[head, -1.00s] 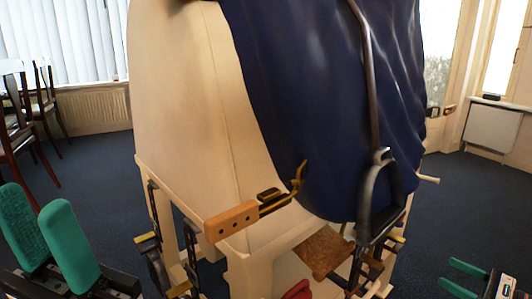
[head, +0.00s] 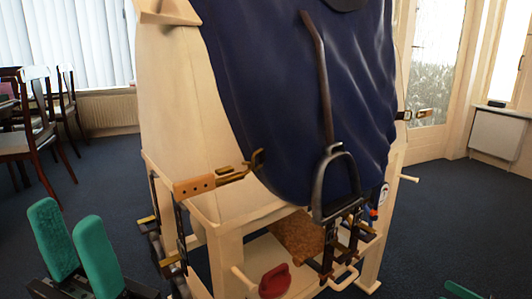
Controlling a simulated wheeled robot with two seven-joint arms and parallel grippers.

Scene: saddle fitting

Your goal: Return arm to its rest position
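My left gripper (head: 68,214) is at the lower left, with its two green fingers apart and nothing between them. It stands clear of the wooden stand (head: 222,255), to its left. Of my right gripper only a green fingertip (head: 460,290) shows at the bottom right edge; the rest is out of frame. A dark blue cover (head: 270,90) drapes over the cream horse-shaped body (head: 180,100). A metal stirrup (head: 334,185) hangs at the cover's front on a brown strap (head: 323,80). A tan strap with a buckle (head: 205,184) sticks out at the stand's left.
A red object (head: 275,280) and a brown rough block (head: 298,235) are low in the stand. Several hooks and pegs (head: 409,178) jut from its frame. Chairs (head: 35,135) stand at the left back. Blue carpet (head: 460,215) is open at the right.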

